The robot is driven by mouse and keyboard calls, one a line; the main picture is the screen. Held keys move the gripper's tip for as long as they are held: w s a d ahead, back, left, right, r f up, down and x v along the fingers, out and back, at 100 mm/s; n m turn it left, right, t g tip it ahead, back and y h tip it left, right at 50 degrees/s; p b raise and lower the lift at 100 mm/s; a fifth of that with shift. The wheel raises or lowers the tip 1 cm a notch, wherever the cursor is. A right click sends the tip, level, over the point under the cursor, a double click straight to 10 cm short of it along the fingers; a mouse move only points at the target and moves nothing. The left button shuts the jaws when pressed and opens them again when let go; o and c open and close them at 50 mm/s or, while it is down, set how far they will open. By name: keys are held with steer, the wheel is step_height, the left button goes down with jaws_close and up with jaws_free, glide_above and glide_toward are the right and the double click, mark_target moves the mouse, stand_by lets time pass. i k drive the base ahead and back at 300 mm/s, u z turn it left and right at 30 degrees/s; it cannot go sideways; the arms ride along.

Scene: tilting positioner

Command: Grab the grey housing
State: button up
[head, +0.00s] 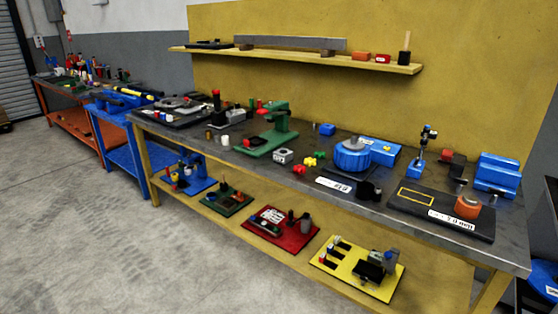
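A small grey block-shaped part (284,156), which looks like the grey housing, sits on the dark top of the long workbench (215,145). It stands between the green fixture (268,138) on its left and small red and yellow parts (309,162) on its right. A round blue unit with a grey top (352,156), which may be the tilting positioner, stands further right. My gripper is not in view, and nothing hides the grey part.
A black board with an orange part (466,207) lies at the bench's right end, near blue blocks (497,175). The lower shelf holds several coloured boards, including a yellow one (335,275). A wall shelf (300,60) hangs above. The concrete floor (100,220) in front is clear.

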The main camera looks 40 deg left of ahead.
mark_target(281, 156)
steer(key=u, duration=1.6)
